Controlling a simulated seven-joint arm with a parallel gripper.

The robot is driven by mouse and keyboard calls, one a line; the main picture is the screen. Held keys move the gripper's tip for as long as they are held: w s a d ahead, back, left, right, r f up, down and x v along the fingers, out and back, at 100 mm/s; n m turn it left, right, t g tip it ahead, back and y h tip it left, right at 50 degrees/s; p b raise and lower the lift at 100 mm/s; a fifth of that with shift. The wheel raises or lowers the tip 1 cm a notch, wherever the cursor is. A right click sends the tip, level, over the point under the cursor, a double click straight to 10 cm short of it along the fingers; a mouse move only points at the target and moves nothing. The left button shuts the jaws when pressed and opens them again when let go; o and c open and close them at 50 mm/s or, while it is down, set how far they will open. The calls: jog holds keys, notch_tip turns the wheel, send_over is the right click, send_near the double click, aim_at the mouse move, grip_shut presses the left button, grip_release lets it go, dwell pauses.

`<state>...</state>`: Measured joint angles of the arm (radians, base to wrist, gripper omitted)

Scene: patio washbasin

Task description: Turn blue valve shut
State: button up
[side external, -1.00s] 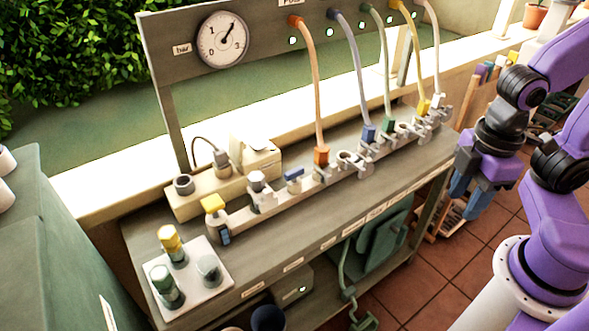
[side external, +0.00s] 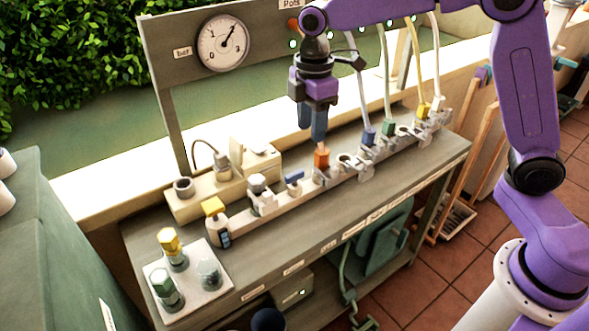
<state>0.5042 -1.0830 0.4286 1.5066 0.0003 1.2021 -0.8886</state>
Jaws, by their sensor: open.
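The blue valve (side external: 293,176) is a small blue handle on the pale manifold (side external: 240,218) on the bench, left of the orange hose connector (side external: 322,158). Its exact angle is hard to tell at this size. My gripper (side external: 312,138) points down over the manifold, with its fingertips just above the orange connector in the picture and up and right of the blue valve. It is open and appears to hold nothing. My wrist and fingers hide much of the orange hose.
Several hoses run from the back panel to connectors, including a blue connector (side external: 369,136). A pressure gauge (side external: 222,43) hangs behind. The bench front is clear.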

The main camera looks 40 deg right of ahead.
jog(key=n, duration=0.1)
send_over(295, 173)
jog(key=s, duration=0.1)
jog(key=f, duration=1.3)
jog(key=w+f, duration=0.1)
jog(key=f, duration=0.5)
jog(key=shift+a, duration=0.1)
grip_shut()
